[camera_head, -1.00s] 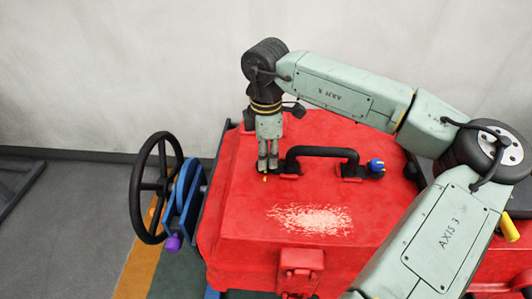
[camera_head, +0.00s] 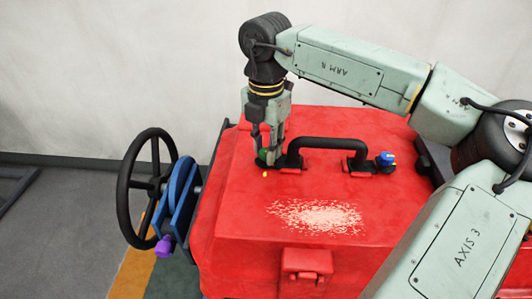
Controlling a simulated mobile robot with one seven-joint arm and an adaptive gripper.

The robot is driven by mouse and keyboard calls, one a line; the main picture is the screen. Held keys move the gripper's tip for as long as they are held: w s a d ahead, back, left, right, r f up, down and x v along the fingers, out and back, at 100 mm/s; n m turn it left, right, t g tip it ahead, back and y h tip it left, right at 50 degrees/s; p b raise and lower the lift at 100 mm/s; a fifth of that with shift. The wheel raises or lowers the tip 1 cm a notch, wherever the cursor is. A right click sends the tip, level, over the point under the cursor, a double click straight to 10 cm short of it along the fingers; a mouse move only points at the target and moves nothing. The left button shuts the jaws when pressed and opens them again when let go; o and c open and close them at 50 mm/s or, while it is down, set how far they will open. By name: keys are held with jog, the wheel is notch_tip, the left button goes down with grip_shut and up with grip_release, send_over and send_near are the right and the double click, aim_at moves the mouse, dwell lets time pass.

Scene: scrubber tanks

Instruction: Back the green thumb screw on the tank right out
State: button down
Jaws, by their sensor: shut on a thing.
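The red tank (camera_head: 235,235) fills the middle of the head view, with a black handle (camera_head: 327,143) on its lid. The green thumb screw (camera_head: 262,155) is at the lid's far left part, just left of the handle, and only a small bit of green shows between the fingers. My gripper (camera_head: 268,158) points down and is shut on the screw, one finger on each side. The fingers hide most of it, so I cannot tell how far its thread is out. A small yellow mark (camera_head: 265,174) lies on the lid just in front.
A blue knob (camera_head: 385,158) stands at the right end of the handle, close to my gripper's level. A black handwheel (camera_head: 147,190), blue bracket (camera_head: 180,190) and purple knob (camera_head: 163,246) are at the tank's left side. A pale wall stands behind.

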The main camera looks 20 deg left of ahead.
jog(key=n+b, duration=0.2)
jog(key=n, duration=0.3)
jog(key=shift+f+n, duration=0.1)
jog(key=shift+n, duration=0.2)
jog(key=n, duration=0.5)
jog(key=shift+b, duration=0.3)
jog(key=n, duration=0.5)
jog(key=shift+n, duration=0.4)
jog(key=n, duration=0.6)
jog(key=shift+s, duration=0.1)
jog(key=n, duration=0.5)
jog(key=shift+n, duration=0.4)
jog(key=n, duration=0.5)
jog(key=shift+n, duration=0.3)
jog(key=n, duration=0.6)
jog(key=shift+n, duration=2.7)
